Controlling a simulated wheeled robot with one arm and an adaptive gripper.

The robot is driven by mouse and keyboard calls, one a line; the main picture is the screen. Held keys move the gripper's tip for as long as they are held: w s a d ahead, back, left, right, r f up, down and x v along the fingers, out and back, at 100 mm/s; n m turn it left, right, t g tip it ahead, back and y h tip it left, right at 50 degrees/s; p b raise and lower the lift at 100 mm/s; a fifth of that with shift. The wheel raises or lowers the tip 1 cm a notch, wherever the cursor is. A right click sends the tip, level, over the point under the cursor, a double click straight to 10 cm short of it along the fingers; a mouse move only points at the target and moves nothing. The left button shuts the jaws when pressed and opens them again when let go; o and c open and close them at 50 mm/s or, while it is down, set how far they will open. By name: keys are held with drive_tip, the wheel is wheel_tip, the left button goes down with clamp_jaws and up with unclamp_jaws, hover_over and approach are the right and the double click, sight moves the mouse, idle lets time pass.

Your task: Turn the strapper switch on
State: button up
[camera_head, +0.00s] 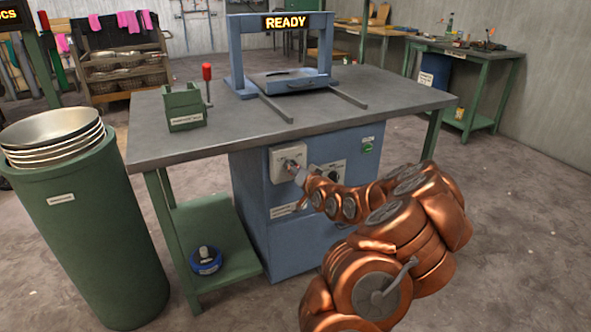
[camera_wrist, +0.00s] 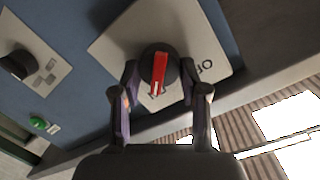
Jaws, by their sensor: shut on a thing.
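The strapper switch is a round dark knob with a red bar handle (camera_wrist: 157,69) on a pale plate, in the middle of the wrist view. In the head view its pale plate (camera_head: 281,162) is on the front of the blue cabinet under the table, and my arm partly covers the knob. My gripper (camera_wrist: 158,78) has one finger on each side of the knob and is shut on it. Lettering on the plate is partly hidden by the knob and fingers. The strapper's blue frame (camera_head: 237,60) stands on the table with its sign (camera_head: 286,22) lit "READY".
A second plate with a dark knob (camera_head: 333,172) and a green button (camera_head: 367,145) are right of the switch. The grey tabletop (camera_head: 225,148) overhangs the cabinet. A green barrel (camera_head: 85,235) with stacked metal bowls (camera_head: 55,130) stands left. A blue roll (camera_head: 205,262) lies on the lower shelf.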

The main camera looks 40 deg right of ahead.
drive_tip(key=o, duration=1.1)
drive_tip(key=shift+o, duration=0.2)
drive_tip(key=v, duration=1.2)
